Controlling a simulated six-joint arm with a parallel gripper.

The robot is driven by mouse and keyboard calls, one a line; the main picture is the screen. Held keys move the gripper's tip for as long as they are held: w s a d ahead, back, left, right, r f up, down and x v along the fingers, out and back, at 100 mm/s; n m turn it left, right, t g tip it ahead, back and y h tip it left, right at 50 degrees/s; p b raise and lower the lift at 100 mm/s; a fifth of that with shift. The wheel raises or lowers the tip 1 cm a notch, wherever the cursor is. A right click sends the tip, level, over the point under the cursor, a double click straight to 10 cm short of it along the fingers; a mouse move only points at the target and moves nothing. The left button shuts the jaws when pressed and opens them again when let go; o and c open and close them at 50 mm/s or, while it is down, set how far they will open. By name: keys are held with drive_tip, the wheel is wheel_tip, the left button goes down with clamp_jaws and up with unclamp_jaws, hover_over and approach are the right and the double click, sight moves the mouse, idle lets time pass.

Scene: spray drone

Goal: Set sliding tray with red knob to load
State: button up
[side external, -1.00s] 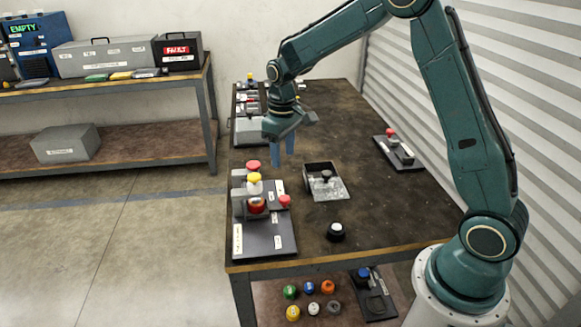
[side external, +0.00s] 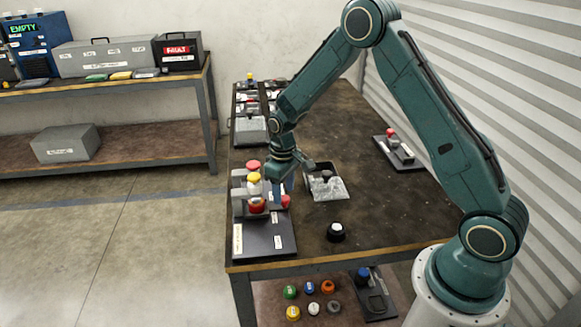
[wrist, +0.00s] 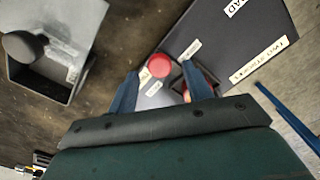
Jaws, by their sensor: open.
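The wrist view shows this red knob (wrist: 159,65) between and just beyond my fingertips. White labels lie beside it, one partly cut off and reading "AD". My gripper (side external: 283,190) is open and low over the station, right by the knob. In the wrist view my gripper (wrist: 158,72) has one blue finger on each side of the knob. I cannot tell whether they touch it. The tray under the knob is mostly hidden.
Yellow (side external: 254,178) and red (side external: 254,165) knobs rise on the station close to my gripper. A grey box with a dark knob (wrist: 24,46) stands beside it. A black-and-white knob (side external: 336,232) sits nearer the front.

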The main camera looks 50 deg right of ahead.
drive_tip(key=shift+f, duration=0.8)
clamp_jaws()
drive_tip(key=shift+s+a, duration=3.35)
drive_tip(key=shift+a, duration=0.1)
drive_tip(key=shift+c, duration=1.3)
unclamp_jaws()
drive_tip(key=shift+o, duration=1.3)
drive_tip(key=shift+d, duration=0.1)
